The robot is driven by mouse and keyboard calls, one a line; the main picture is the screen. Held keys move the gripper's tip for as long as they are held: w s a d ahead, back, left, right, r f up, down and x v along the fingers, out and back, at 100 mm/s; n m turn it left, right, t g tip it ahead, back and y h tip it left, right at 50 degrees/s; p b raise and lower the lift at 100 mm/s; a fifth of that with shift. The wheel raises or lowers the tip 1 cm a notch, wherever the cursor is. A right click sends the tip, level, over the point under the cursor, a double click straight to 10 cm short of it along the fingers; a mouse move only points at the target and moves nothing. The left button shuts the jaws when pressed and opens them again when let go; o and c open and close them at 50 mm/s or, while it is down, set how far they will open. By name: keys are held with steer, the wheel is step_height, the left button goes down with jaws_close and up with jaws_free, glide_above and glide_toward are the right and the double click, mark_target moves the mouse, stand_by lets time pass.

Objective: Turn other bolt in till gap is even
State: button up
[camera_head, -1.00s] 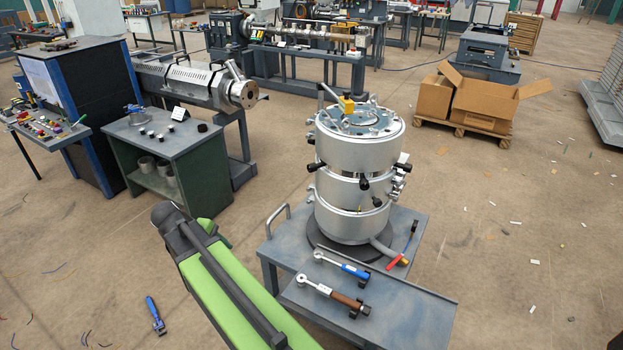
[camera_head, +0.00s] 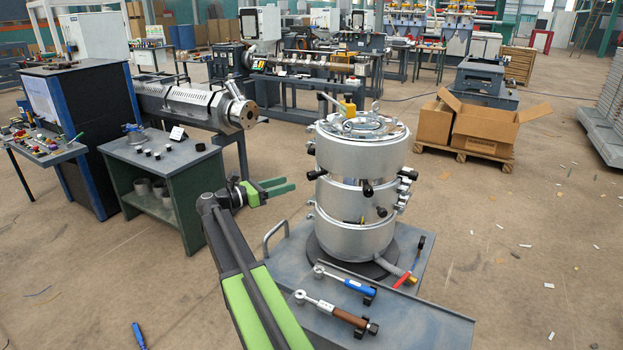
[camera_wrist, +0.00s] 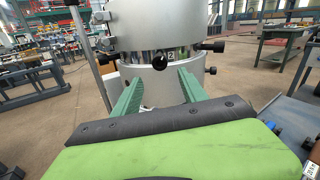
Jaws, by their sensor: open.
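The silver stacked cylinder (camera_head: 355,195) stands upright on a cart. Black-headed bolts stick out around its side, one facing front (camera_head: 367,190) and others at the left and right. My gripper (camera_head: 286,187) is open and empty, left of the cylinder and apart from it in the head view. More black bolts show at the left (camera_wrist: 103,58) and right (camera_wrist: 213,46). A gap runs between the upper and lower sections; its evenness is unclear.
The cart (camera_head: 400,325) carries a blue-handled ratchet (camera_head: 345,280), a brown-handled one (camera_head: 335,312) and a red-handled tool (camera_head: 410,272). A green workbench (camera_head: 165,180) stands at the left. Cardboard boxes (camera_head: 480,125) sit on a pallet behind right. Open floor lies at the right.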

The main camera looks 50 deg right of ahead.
mark_target(309, 177)
steer(key=x, duration=1)
steer(key=shift+s+d, duration=0.1)
steer(key=shift+d, duration=0.2)
jaws_close()
steer(key=shift+d, duration=0.15)
